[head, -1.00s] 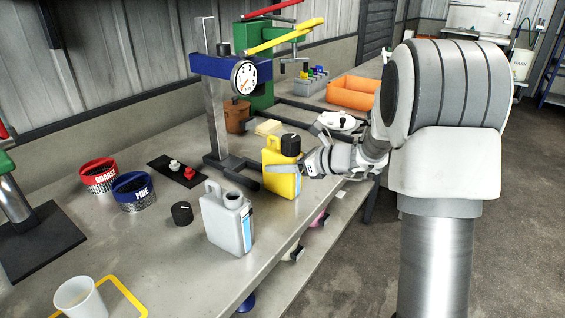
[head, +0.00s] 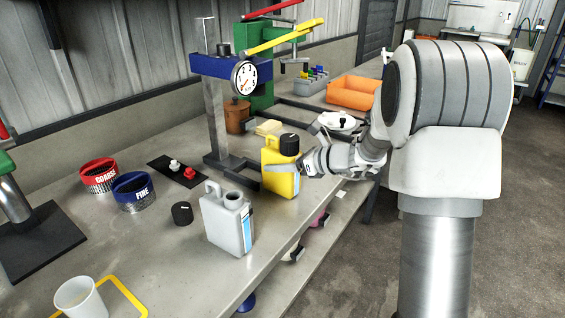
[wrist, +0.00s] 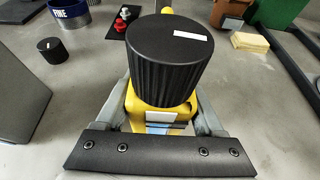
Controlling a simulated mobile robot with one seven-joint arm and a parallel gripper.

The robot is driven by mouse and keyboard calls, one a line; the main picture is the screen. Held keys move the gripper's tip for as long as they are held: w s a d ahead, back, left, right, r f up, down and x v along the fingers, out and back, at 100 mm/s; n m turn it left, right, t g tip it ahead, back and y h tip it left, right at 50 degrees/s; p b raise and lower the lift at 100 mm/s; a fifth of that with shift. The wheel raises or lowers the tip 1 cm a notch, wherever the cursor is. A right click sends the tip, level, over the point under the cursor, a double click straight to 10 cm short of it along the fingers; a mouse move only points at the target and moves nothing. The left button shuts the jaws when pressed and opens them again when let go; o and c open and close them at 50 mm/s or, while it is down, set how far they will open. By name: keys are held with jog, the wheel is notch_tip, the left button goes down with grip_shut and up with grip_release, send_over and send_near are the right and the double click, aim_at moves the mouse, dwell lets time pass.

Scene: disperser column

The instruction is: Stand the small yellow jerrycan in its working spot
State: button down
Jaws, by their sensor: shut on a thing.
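The small yellow jerrycan (head: 281,179) with a black ribbed cap (head: 289,145) stands upright on the grey bench, or just above it; I cannot tell which. My gripper (head: 284,169) reaches in from the right and is shut on its body. In the wrist view the jerrycan (wrist: 155,118) sits between the two grey fingers of my gripper (wrist: 163,112), and its black cap (wrist: 168,55) hides much of the body. A yellow outline (head: 125,294) is marked on the bench at the front left, partly hidden by a white cup (head: 80,298).
A grey jerrycan (head: 228,222) without a cap stands to the left, near a loose black cap (head: 182,213). A blue-headed stand with a dial (head: 244,77) rises behind the yellow jerrycan. Blue FINE (head: 134,193) and red COARSE (head: 99,176) sieves stand farther left.

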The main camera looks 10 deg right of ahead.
aim_at(297, 146)
jog(key=shift+w+a+p, duration=0.5)
jog(key=shift+w+a, duration=2.9)
jog(key=shift+a, duration=0.15)
dwell(0.5)
grip_release()
jog(key=shift+d, duration=0.1)
jog(key=p+v, duration=0.3)
jog(key=v, duration=1.4)
jog(key=shift+s+p, duration=0.15)
jog(key=shift+p, duration=0.15)
jog(key=shift+d, duration=0.1)
jog(key=shift+r, duration=0.1)
